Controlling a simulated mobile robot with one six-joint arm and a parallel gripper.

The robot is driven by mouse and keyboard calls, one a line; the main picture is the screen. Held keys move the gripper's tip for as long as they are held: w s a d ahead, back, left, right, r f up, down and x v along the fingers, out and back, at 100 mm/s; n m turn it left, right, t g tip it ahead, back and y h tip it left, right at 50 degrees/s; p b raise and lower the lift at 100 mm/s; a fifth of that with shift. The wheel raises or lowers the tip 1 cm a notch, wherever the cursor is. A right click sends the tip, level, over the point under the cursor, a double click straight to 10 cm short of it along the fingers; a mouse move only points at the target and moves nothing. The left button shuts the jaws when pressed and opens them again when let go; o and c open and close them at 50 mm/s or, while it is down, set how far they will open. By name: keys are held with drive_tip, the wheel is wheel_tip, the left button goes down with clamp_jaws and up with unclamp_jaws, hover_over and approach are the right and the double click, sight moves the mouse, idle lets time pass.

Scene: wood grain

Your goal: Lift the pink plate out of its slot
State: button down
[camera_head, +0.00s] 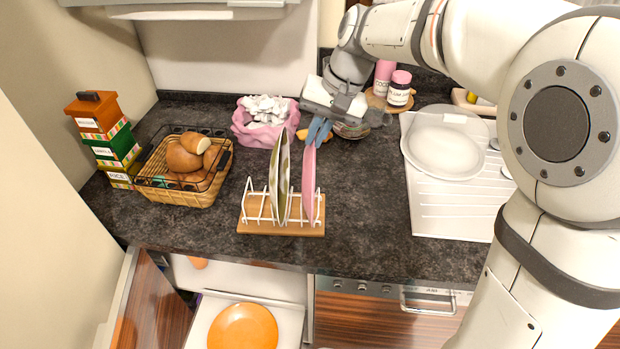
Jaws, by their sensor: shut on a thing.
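The pink plate (308,184) stands on edge, nearly upright, in the right part of the white wire rack (262,208) with a wooden base (281,228). My gripper (319,131) comes from above and behind, and its blue-grey fingers are shut on the plate's top edge. The plate's lower edge is still between the rack's wires, as far as I can tell. A green and white patterned plate (281,180) stands in the same rack just left of the pink one, apart from my fingers.
A bread basket (190,198) and stacked tins (105,140) stand at the left. An orange plate (243,327) sits in the open drawer below.

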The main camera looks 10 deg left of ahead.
drive_tip(key=shift+r, duration=0.2)
idle(0.4)
drive_tip(key=shift+r+p, duration=1.2)
drive_tip(key=shift+r, duration=0.3)
drive_tip(key=shift+r+p, duration=1.15)
drive_tip(key=shift+r, duration=0.25)
drive_tip(key=shift+r+p, duration=1.05)
drive_tip(key=shift+r, duration=0.3)
drive_tip(key=shift+r+p, duration=1.55)
drive_tip(key=shift+r, duration=0.45)
